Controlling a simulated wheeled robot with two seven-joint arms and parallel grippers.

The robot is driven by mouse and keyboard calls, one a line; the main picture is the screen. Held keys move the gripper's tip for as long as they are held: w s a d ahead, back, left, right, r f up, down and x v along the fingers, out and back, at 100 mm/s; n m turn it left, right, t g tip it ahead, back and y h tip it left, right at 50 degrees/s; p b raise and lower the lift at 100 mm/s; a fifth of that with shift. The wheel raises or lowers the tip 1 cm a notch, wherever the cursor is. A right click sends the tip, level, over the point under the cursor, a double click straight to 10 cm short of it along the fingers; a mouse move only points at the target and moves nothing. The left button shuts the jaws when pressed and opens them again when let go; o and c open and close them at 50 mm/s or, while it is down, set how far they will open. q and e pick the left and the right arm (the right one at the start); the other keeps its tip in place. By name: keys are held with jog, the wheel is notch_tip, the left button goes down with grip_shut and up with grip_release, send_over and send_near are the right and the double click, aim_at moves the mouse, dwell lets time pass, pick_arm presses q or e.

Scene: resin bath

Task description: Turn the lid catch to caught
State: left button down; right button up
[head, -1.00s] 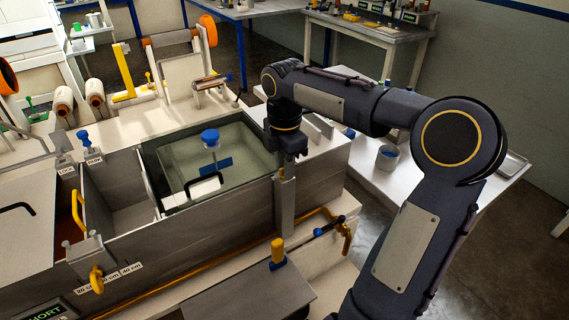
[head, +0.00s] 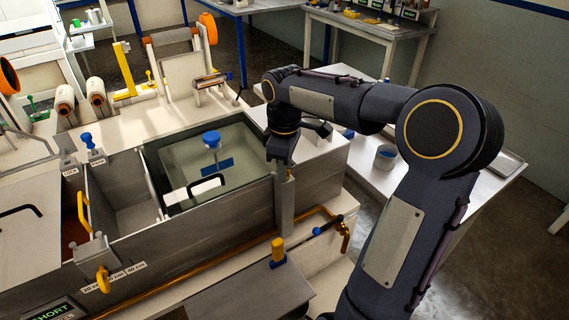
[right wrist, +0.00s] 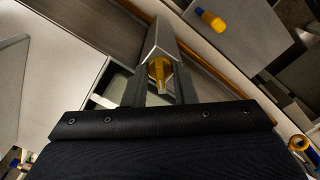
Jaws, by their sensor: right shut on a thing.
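The lid catch (right wrist: 158,70) shows in the right wrist view as a yellow lever at the top of a grey metal post (right wrist: 166,38). My right gripper (right wrist: 158,92) is shut on the catch, with one finger on each side of it. In the head view the gripper (head: 283,160) is over the post (head: 285,205) at the bath's front wall, and the catch is hidden there. The glass lid (head: 235,150), dark-framed with a black handle, lies left of the post. My left gripper is not in view.
A brass pipe (head: 200,266) runs along the bath's front. A grey cup (head: 386,157) stands on the white side table at right.

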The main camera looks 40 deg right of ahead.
jog(key=m, duration=0.3)
jog(key=shift+r+m, duration=0.1)
jog(key=shift+m, duration=0.2)
jog(key=shift+m+p, duration=0.5)
jog(key=shift+m, duration=1.5)
jog(key=o, duration=0.6)
notch_tip(320, 180, up, 8)
jog(key=shift+f, duration=0.1)
